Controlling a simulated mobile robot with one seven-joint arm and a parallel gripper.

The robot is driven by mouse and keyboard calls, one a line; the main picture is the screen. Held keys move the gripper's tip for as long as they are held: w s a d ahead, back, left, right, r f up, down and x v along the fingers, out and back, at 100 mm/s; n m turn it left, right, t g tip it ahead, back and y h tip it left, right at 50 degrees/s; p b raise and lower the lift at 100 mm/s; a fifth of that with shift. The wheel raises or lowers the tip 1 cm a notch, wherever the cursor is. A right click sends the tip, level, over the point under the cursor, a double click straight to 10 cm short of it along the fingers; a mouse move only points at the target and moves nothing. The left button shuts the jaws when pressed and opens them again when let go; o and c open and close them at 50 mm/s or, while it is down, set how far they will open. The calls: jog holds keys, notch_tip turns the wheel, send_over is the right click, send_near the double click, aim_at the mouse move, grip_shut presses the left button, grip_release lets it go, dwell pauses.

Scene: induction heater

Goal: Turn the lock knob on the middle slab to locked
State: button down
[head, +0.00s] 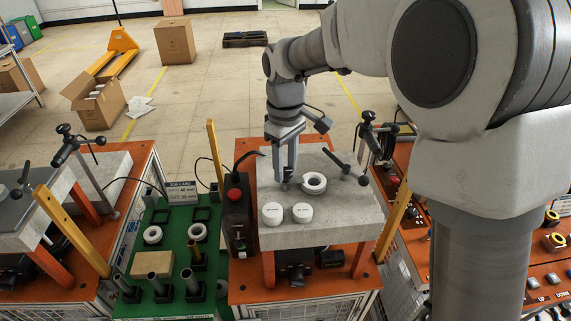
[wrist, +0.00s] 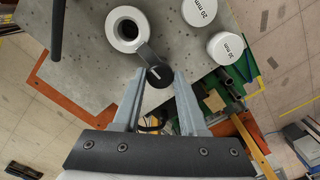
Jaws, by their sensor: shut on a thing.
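The middle slab (head: 325,218) is a grey concrete block on an orange stand; it also shows in the wrist view (wrist: 80,82). The lock knob (wrist: 159,74) is small, round and black, with a pale mark on top. A grey bar links it to a white ring (wrist: 126,29), which lies on the slab (head: 314,183). My gripper (head: 285,174) points down over the slab, left of the ring. In the wrist view its two fingertips (wrist: 160,84) are on either side of the knob, shut on it. The fingers hide most of the knob in the head view.
Two white caps, marked 20 mm (wrist: 199,12) and 30 mm (wrist: 226,48), sit near the slab's front left. Black clamp handles (head: 344,165) stand at its back. A black box with a red button (head: 234,195) and a green parts board (head: 175,222) are left.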

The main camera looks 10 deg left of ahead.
aim_at(286, 171)
dwell(0.3)
jog(key=shift+c, duration=2.2)
grip_release()
jog(key=shift+r, duration=0.15)
notch_tip(286, 171, up, 17)
jog(key=shift+p, duration=0.45)
jog(key=shift+r, duration=0.1)
